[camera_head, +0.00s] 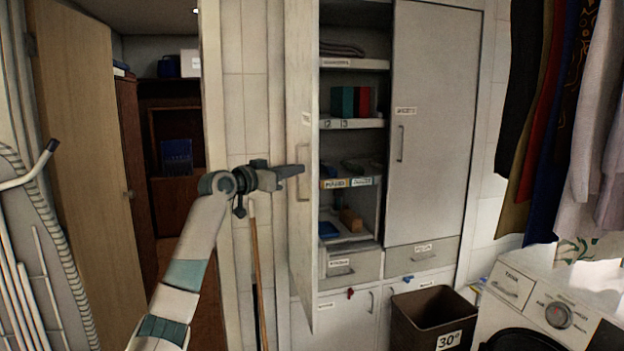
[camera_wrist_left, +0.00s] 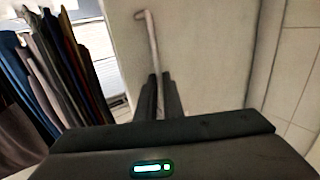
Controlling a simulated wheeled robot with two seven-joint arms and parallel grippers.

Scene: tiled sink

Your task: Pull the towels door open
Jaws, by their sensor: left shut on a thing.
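The towels door (camera_head: 301,230) is the tall pale left door of the wall cabinet. It stands swung well out, seen almost edge-on, and its label is too slanted to read. My left gripper (camera_head: 297,170) is at its vertical bar handle (camera_head: 304,180). In the left wrist view the fingers (camera_wrist_left: 159,95) are shut on the lower part of the handle (camera_wrist_left: 149,38), against the door's flat face (camera_wrist_left: 205,60). The handle slants a little in that view. My right gripper is not in view.
Open shelves (camera_head: 352,123) with boxes and folded cloth show behind the door. The right cabinet door (camera_head: 435,130) is shut. A brown bin (camera_head: 432,315), a washing machine (camera_head: 540,300) and hanging clothes (camera_head: 570,120) are on the right. A broom handle (camera_head: 257,270) stands near my left arm.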

